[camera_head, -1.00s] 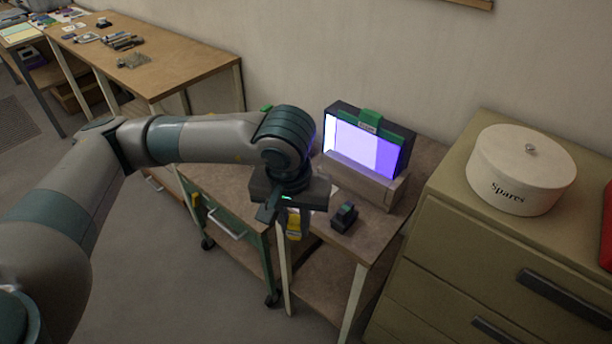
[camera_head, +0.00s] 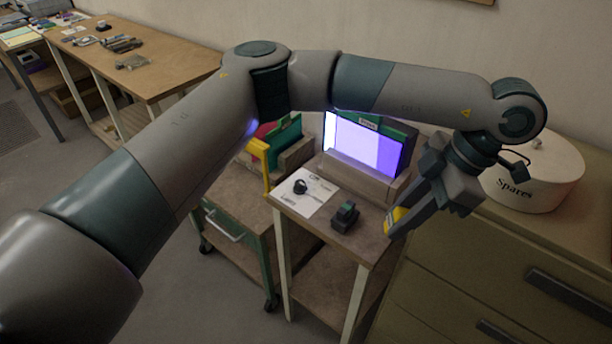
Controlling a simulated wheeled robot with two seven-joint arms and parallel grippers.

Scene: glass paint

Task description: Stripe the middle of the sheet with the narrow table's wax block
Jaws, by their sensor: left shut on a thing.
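My left gripper (camera_head: 412,221) is at the right, over the narrow table's right edge. It is shut on a yellow block (camera_head: 393,217), probably the wax block; the fingers hide part of it. The backlit sheet (camera_head: 365,143) stands upright in a grey holder at the back of the narrow table (camera_head: 318,231). It shows a white left part, a pale lilac middle and a purple right part. The held block is in front of the sheet and to its right, apart from it. My right gripper is not in view.
A small dark block (camera_head: 345,217) and a paper (camera_head: 306,193) with a black ring-like object (camera_head: 300,187) lie on the narrow table. A green cart (camera_head: 236,229) stands left. A drawer cabinet (camera_head: 468,241) with a white Spares tin (camera_head: 545,180) is right.

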